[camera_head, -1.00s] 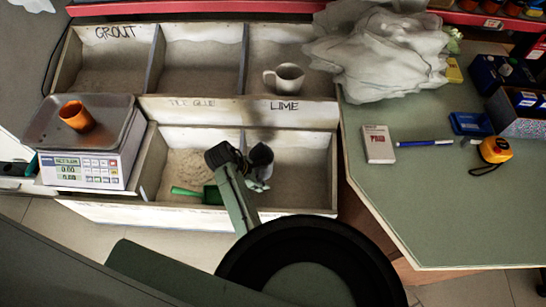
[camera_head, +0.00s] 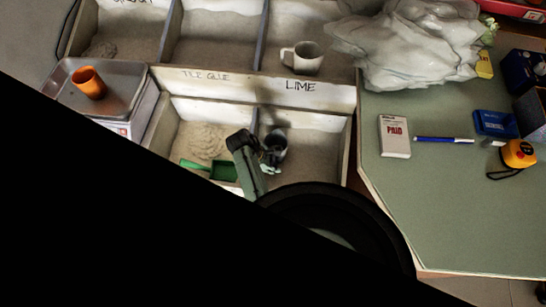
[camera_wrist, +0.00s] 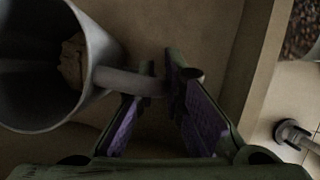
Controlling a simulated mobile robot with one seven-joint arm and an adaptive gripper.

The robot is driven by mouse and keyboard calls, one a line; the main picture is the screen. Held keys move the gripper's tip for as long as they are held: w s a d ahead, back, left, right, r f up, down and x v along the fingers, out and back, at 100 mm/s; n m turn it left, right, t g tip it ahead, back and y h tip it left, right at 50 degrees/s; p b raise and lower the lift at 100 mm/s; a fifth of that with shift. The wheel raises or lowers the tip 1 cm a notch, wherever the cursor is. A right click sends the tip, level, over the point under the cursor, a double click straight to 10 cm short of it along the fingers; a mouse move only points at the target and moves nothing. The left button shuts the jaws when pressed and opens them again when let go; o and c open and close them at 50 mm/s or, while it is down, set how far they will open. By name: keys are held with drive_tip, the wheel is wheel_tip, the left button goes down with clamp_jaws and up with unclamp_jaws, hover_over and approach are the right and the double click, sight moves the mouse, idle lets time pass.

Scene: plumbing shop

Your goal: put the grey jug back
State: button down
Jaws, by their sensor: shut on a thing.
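The grey jug (camera_head: 275,147) is over or in the lower right compartment, below the LIME label. I cannot tell whether it touches the sand-coloured floor. My gripper (camera_head: 266,158) is shut on its handle. In the wrist view the jug (camera_wrist: 98,45) fills the left side with its wide mouth showing, and a brownish lump shows inside. Its handle runs between the fingers of my gripper (camera_wrist: 160,82). The bin unit (camera_head: 245,85) has open compartments, with TILE GLUE and LIME written on the middle ledge.
A cream mug (camera_head: 302,58) stands in the upper right compartment. A green scoop (camera_head: 222,171) lies in the lower left compartment. A scale (camera_head: 112,92) with an orange cup (camera_head: 88,82) is at left. The green counter (camera_head: 430,215) at right holds a crumpled plastic bag (camera_head: 405,45) and small items.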

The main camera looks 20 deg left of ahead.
drive_tip(key=shift+f, duration=0.1)
drive_tip(key=c, duration=1.7)
unclamp_jaws()
drive_tip(key=v, duration=1.2)
